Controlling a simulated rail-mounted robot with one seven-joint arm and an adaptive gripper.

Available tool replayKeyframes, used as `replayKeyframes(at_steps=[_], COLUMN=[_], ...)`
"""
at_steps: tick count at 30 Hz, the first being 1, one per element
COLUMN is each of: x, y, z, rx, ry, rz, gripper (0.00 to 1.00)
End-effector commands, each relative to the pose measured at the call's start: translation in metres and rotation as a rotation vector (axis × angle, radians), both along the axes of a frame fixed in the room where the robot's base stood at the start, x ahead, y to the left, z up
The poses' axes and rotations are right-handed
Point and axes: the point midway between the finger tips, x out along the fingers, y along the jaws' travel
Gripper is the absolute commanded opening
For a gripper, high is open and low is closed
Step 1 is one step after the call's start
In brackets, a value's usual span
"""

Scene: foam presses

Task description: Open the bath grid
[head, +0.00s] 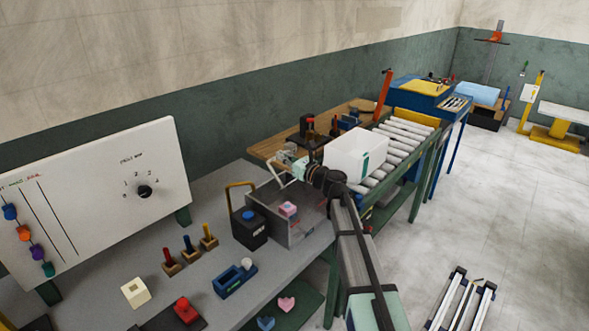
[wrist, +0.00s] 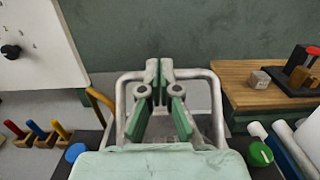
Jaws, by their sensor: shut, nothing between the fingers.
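The bath is a grey, see-through-walled tank (head: 285,228) on the bench in the head view, with a pink block (head: 288,209) visible in it. A pale tubular loop (head: 277,174) rises at its back edge. It looks like the grid's handle, and in the wrist view the loop (wrist: 121,100) stands upright around my fingers. My gripper (wrist: 160,68) is shut and empty, its green-padded fingers in front of the loop's top bar. I cannot tell whether they touch it. In the head view my gripper (head: 287,154) is above the tank's back. The grid itself is mostly hidden.
A black box with a blue button and yellow handle (head: 249,229) stands left of the tank. A white bin (head: 356,155) sits on the roller conveyor (head: 407,132) to the right. A wooden table (wrist: 250,86) lies behind right. A dial panel (head: 100,200) stands left.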

Motion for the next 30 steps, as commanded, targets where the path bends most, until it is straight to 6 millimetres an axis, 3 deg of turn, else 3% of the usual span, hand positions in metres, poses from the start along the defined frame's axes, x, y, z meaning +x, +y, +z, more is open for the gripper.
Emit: replayKeyframes(at_steps=[3, 11, 30], x=[0.018, 0.041, 0.041], y=[0.016, 0.041, 0.042], z=[0.005, 0.010, 0.011], rx=[-0.001, -0.001, -0.001], ry=[0.000, 0.000, 0.000], rz=[0.002, 0.001, 0.000], gripper=[0.00, 0.00, 0.00])
